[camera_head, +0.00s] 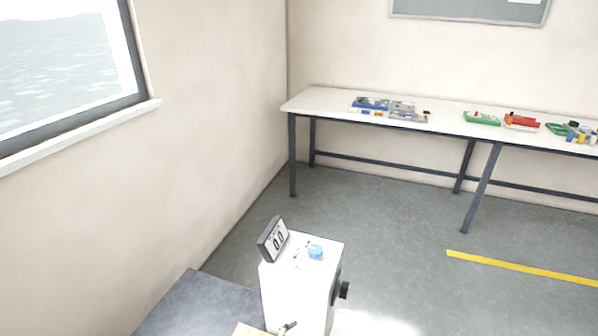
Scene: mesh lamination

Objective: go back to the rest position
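My gripper is not in view, and no part of my arm can be made out for certain. A white box-shaped machine (292,294) stands at the bottom centre. It has a tilted dark-framed display (273,240) reading 0.0, a blue round part (315,251) on top and a black knob (344,290) on its right side. A small dark and green item (288,328) shows at the bottom edge, cut off by the frame.
A long white table (330,101) with dark legs stands along the back wall, bearing several coloured parts and trays. A dark grey surface (197,305) lies left of the machine. A yellow line (520,268) crosses the open floor at right. A window (65,70) is at left.

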